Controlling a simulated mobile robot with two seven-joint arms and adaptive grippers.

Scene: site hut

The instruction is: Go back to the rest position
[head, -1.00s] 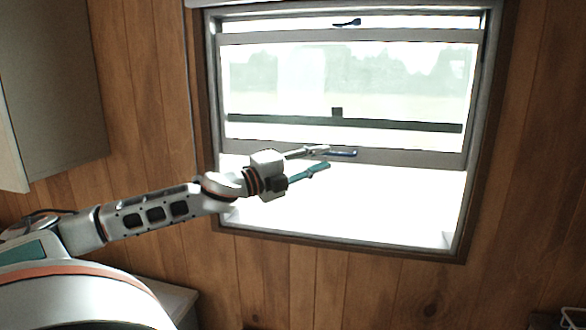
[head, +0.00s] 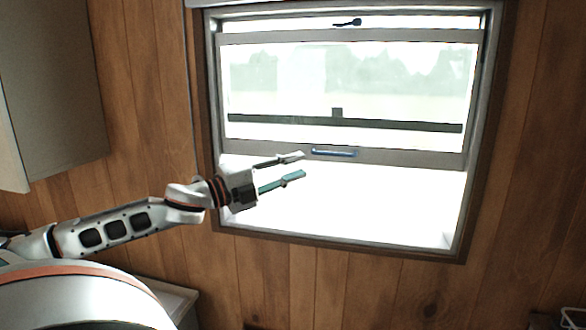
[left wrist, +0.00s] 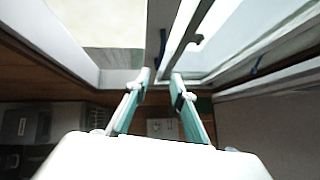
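My left gripper (head: 296,165) is in front of the lower left part of the window in the head view. Its two fingers are apart with nothing between them, and the left wrist view (left wrist: 161,82) shows the same gap. A window (head: 345,153) with a blue handle on its sash's bottom rail stands to the right of the fingertips, apart from them. The sash (head: 400,158) is raised, with a bright open gap below it. My right gripper is not in view.
A grey wall cabinet (head: 50,90) hangs at the upper left. A pale counter top (head: 165,293) shows at the lower left. A wire rack (head: 573,317) is at the lower right corner. Wood-panelled wall surrounds the window frame (head: 350,248).

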